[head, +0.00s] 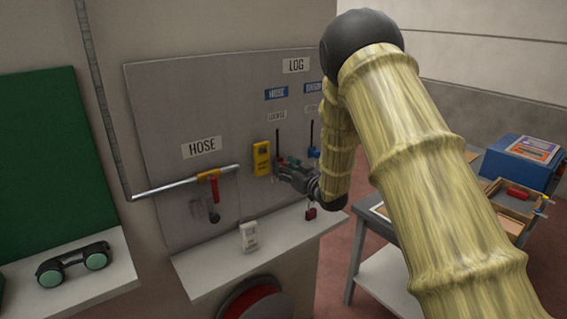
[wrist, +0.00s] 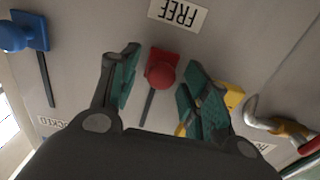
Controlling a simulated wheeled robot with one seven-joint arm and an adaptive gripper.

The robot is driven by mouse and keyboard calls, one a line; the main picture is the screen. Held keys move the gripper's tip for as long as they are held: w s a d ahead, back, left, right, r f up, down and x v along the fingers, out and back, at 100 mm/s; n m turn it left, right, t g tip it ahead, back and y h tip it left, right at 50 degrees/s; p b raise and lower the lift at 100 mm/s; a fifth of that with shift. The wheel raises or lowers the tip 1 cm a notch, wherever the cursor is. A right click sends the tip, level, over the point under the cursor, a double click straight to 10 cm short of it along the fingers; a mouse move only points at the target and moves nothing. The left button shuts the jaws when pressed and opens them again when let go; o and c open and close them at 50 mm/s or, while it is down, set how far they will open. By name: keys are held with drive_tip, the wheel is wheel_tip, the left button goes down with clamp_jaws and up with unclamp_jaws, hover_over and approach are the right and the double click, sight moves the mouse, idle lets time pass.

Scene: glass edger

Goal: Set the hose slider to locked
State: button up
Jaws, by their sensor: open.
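The hose slider has a red knob (wrist: 161,72) on a dark vertical slot (wrist: 148,106). The wrist view is upside down, and the knob sits at the slot end by the FREE label (wrist: 178,14). In the head view the slot (head: 278,143) runs up towards a LOCKED label (head: 277,116) under a blue HOSE sign (head: 277,93). My gripper (wrist: 162,62) is open, with one green-padded finger on each side of the red knob and visible gaps. In the head view my gripper (head: 283,164) is at the slot's lower end and hides most of the knob.
A blue slider (head: 313,152) is right of the hose slot. A yellow device (head: 262,158) hangs close on the left. A shelf (head: 205,277) juts out below the panel, holding a white device (head: 248,236).

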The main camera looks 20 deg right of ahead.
drive_tip(key=shift+w+a, duration=0.25)
drive_tip(key=shift+w, duration=0.35)
drive_tip(key=shift+c, duration=0.5)
